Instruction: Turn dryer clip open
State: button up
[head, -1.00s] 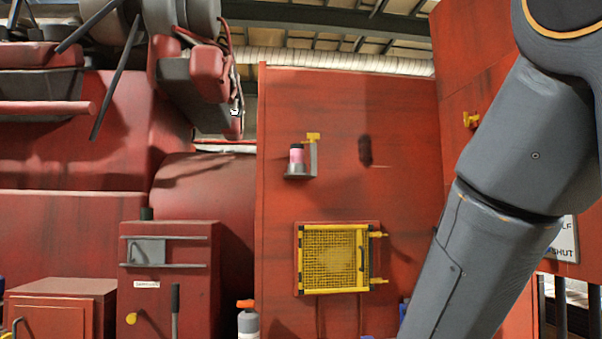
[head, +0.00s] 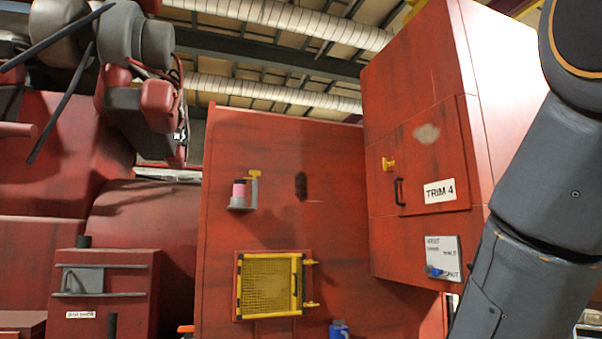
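A small pink and dark cylinder (head: 240,190) stands on a grey bracket (head: 240,208) on the tall red panel, left of the middle in the head view. A yellow clip (head: 254,174) sits at the top of this bracket, just above and right of the cylinder. It looks like the dryer clip, but no label shows there. Its bar appears to lie sideways; I cannot tell whether it is open. My arm crosses the right side of the view, well apart from the clip. My gripper is out of view.
A yellow-framed mesh door (head: 270,286) is below the bracket. At right, a red cabinet labelled TRIM 4 (head: 440,190) juts out, with another yellow clip (head: 388,164) and a black handle (head: 399,191). A blue bottle (head: 339,330) shows at the bottom. Pipes (head: 290,18) run overhead.

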aim_at(255, 173)
jog(key=z, duration=0.25)
jog(key=k, duration=0.55)
jog(key=u, duration=0.7)
jog(key=i, duration=0.7)
jog(key=u, duration=0.6)
jog(key=i, duration=0.75)
jog(key=z, duration=0.7)
jog(key=i, duration=0.75)
jog(key=z, duration=0.75)
